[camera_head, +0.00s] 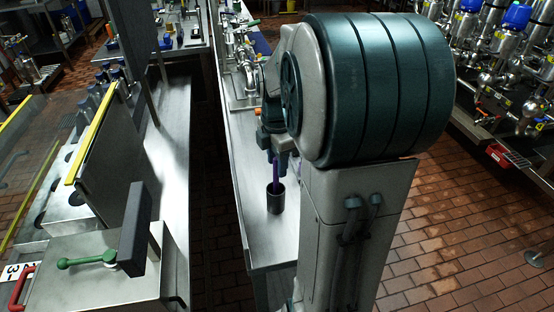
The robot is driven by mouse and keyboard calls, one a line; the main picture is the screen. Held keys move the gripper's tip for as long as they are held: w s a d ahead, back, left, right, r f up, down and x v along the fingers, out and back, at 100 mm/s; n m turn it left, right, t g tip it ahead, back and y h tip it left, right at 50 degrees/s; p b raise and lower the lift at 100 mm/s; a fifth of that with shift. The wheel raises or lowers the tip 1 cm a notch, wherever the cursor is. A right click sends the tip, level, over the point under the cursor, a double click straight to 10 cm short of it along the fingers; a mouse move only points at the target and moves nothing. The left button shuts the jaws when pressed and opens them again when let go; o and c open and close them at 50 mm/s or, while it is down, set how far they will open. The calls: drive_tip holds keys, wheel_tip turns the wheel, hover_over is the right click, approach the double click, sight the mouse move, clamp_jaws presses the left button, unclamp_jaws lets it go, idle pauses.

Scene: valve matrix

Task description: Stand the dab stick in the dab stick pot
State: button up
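The dab stick (276,172) is a thin purple rod, close to upright. Its lower end meets the mouth of the dab stick pot, and its upper end meets my gripper. The dab stick pot (275,198) is a small dark cylinder standing upright on the steel bench left of my body. My gripper (281,158) points down directly above the pot, at the top of the stick. The fingertips are small and dark, so I cannot tell whether they grip the stick. How deep the stick sits inside the pot is hidden.
The steel bench (240,170) is bare around the pot, with pipework and valves (243,60) farther back. Another steel bench (175,190) with a green-handled lever (88,261) lies left across a gap. Tiled floor (450,240) is open at right, below the blue-capped valves (517,15).

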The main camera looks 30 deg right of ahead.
wheel_tip(320, 180, up, 14)
idle(0.6)
drive_tip(key=shift+f, duration=0.15)
idle(0.7)
drive_tip(key=s+a+f+m+t, duration=0.3)
drive_tip(key=s+a+f+m, duration=0.8)
drive_tip(key=m, duration=0.6)
drive_tip(key=shift+s+a+m, duration=0.4)
drive_tip(key=shift+s+a, duration=0.3)
drive_tip(key=shift+s, duration=0.05)
drive_tip(key=shift+s+f, duration=0.1)
